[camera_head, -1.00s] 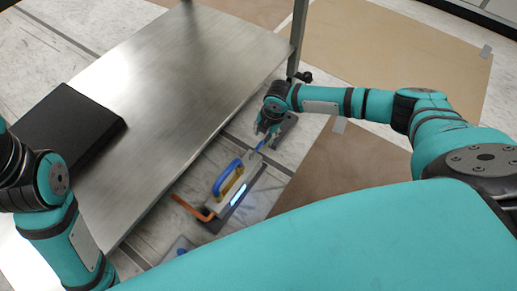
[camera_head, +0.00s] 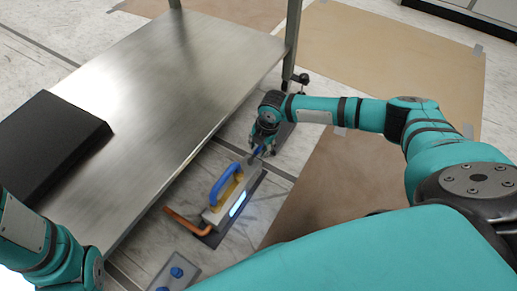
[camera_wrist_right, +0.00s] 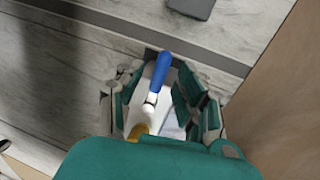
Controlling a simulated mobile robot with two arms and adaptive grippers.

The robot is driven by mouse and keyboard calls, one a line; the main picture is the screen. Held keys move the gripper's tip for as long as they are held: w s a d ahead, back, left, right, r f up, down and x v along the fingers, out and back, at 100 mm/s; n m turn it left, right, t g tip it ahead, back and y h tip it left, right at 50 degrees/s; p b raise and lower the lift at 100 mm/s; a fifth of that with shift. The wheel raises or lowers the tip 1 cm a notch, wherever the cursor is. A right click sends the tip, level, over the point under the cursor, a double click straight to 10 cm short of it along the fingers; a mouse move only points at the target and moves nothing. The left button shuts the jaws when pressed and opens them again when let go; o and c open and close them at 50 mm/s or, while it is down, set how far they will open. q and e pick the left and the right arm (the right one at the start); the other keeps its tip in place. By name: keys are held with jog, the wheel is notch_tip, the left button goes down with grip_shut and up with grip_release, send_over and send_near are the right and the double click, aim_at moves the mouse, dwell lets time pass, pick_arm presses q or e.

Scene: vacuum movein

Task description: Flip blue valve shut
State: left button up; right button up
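The blue valve lever (camera_wrist_right: 159,72) shows in the right wrist view, slanting up from a pale metal stem. It lies between the spread fingers of my right gripper (camera_wrist_right: 158,102), with gaps on both sides, so the gripper is open around it. In the head view my right gripper (camera_head: 262,147) is over the far end of a grey flat tool (camera_head: 218,213) on the floor. This tool has a large blue handle (camera_head: 222,184) and an orange pipe (camera_head: 185,222). The lever is mostly hidden there. My left gripper is out of view; only its arm shows at lower left.
A steel table or shelf (camera_head: 165,90) runs along the left of the tool, its leg (camera_head: 292,40) near my right wrist. A black case (camera_head: 50,145) lies on it. A grey plate with blue knobs (camera_head: 178,270) is on the floor. Brown sheets (camera_head: 335,185) cover floor at right.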

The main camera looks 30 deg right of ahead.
grip_shut()
dwell(0.3)
